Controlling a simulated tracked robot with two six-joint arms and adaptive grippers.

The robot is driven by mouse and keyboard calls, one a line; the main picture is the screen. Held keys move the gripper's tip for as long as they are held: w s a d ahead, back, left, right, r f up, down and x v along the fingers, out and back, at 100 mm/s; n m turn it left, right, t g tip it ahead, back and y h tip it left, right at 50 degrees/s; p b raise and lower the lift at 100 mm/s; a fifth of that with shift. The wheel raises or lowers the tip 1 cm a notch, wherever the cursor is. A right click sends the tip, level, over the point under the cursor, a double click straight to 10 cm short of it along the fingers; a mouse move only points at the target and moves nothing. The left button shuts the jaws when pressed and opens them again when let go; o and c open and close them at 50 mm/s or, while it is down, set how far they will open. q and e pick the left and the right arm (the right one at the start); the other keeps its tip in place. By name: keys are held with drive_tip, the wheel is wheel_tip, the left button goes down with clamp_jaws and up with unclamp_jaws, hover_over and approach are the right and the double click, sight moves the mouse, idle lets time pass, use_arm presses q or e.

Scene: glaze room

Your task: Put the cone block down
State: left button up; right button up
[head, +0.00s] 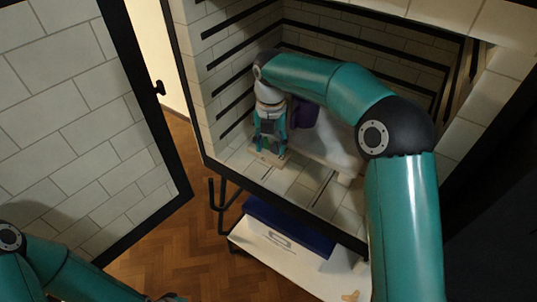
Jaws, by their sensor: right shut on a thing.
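My right gripper (269,148) points down inside the open brick-lined kiln (240,160), near its front left part. It is shut on the cone block (266,158), a small pale bar that shows low between the fingertips. The block is close over the kiln's tiled floor (290,185); I cannot tell whether it touches. My left arm enters at the lower left, and its gripper is out of the picture.
The kiln door (80,110) stands open on the left. A pale shelf (318,150) with a purple vessel (305,112) is just right of my right gripper, partly hidden by my arm. Below the kiln are a blue item (290,226) and a white surface (290,262).

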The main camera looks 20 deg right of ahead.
sight(270, 151)
wheel_tip(270, 151, down, 4)
drive_tip(key=shift+r, duration=0.15)
drive_tip(key=o, duration=1.3)
drive_tip(key=shift+r, duration=0.1)
wheel_tip(270, 151, up, 12)
drive_tip(key=shift+f+p, duration=0.1)
drive_tip(key=shift+p, duration=0.65)
